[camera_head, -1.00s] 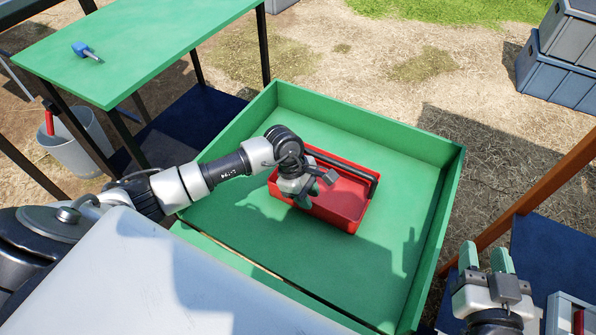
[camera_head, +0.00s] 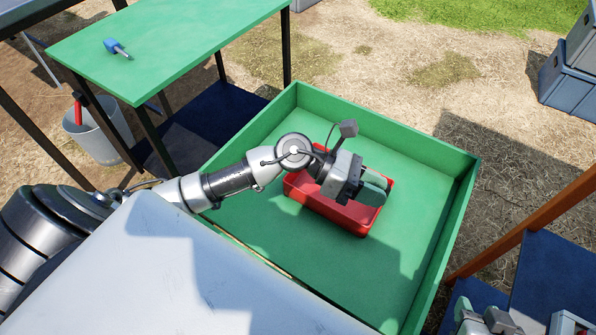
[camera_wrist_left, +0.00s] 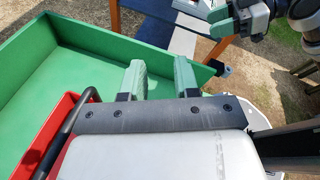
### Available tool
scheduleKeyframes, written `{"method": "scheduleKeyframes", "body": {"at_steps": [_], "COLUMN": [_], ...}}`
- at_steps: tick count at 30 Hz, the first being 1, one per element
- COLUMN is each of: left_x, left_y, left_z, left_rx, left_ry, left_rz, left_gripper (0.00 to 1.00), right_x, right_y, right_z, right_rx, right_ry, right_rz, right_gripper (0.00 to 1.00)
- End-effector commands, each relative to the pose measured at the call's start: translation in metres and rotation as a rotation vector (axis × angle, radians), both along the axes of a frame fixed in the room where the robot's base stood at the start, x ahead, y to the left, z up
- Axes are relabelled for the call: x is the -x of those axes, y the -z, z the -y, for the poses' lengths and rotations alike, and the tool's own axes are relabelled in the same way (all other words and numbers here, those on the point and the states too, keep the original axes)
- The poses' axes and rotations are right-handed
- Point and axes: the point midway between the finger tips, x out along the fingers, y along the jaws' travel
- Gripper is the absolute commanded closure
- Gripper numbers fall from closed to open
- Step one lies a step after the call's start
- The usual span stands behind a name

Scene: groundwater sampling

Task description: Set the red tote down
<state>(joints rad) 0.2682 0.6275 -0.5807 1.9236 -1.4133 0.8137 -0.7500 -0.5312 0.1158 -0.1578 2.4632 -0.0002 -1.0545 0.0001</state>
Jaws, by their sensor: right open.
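The red tote (camera_head: 315,203) rests on the floor of the green tray (camera_head: 415,180), partly hidden by my left arm. My left gripper (camera_head: 371,188) is over the tote's right end in the head view. In the left wrist view its two green fingers (camera_wrist_left: 159,78) stand apart with nothing between them. The tote's red rim (camera_wrist_left: 62,115) and black handle (camera_wrist_left: 66,125) show at the left of that view, beside the gripper and apart from its fingers. My right gripper (camera_head: 488,320) is open at the bottom right edge, partly cut off.
The tray has raised walls all round, with bare floor right of and in front of the tote. A green table (camera_head: 170,45) with a blue-handled tool (camera_head: 116,47) stands at upper left. A grey bucket (camera_head: 98,132) is below it. Blue-grey crates (camera_head: 572,85) stand at right.

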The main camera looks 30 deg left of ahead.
Motion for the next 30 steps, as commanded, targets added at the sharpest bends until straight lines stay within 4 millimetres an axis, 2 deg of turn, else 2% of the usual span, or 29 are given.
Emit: {"method": "scheduleKeyframes", "body": {"at_steps": [1,4,6,8,11,12,15,18,20,21,25,30], "left_x": [0.005,0.0,-0.006,-0.01,-0.009,-0.004,0.019,0.05,0.068,0.078,0.097,0.101], "left_y": [-0.024,-0.065,-0.08,-0.082,-0.063,-0.05,-0.011,0.022,0.036,0.043,0.054,0.056], "left_z": [0.012,0.008,-0.01,-0.03,-0.067,-0.08,-0.103,-0.111,-0.112,-0.111,-0.109,-0.108], "left_rx": [0.211,0.606,0.865,1.077,1.398,1.514,1.754,1.911,1.967,-1.911,-1.767,-1.741], "left_ry": [-0.097,-0.306,-0.455,-0.585,-0.808,-0.899,-1.116,-1.306,-1.396,1.388,1.344,1.338], "left_rz": [-0.104,-0.353,-0.556,-0.745,-1.083,-1.225,-1.564,-1.849,-1.983,1.97,1.905,1.894], "left_gripper": [0.69,0.69,0.69,0.69,0.69,0.69,0.69,0.69,0.69,0.69,0.69,0.69], "right_x": [0.0,0.0,0.0,0.0,0.0,0.0,0.0,0.0,0.0,0.0,0.0,0.0], "right_y": [0.0,0.0,0.0,0.0,0.0,0.0,0.0,0.0,0.0,0.0,0.0,0.0], "right_z": [0.0,0.0,0.0,0.0,0.0,0.0,0.0,0.0,0.0,0.0,0.0,0.0], "right_rx": [0.0,0.0,0.0,0.0,0.0,0.0,0.0,0.0,0.0,0.0,0.0,0.0], "right_ry": [0.0,0.0,0.0,0.0,0.0,0.0,0.0,0.0,0.0,0.0,0.0,0.0], "right_rz": [0.0,0.001,0.001,0.002,0.002,0.002,0.002,0.002,0.002,0.002,0.002,0.002], "right_gripper": [0.57,0.57,0.57,0.57,0.57,0.57,0.57,0.57,0.57,0.57,0.57,0.57]}}
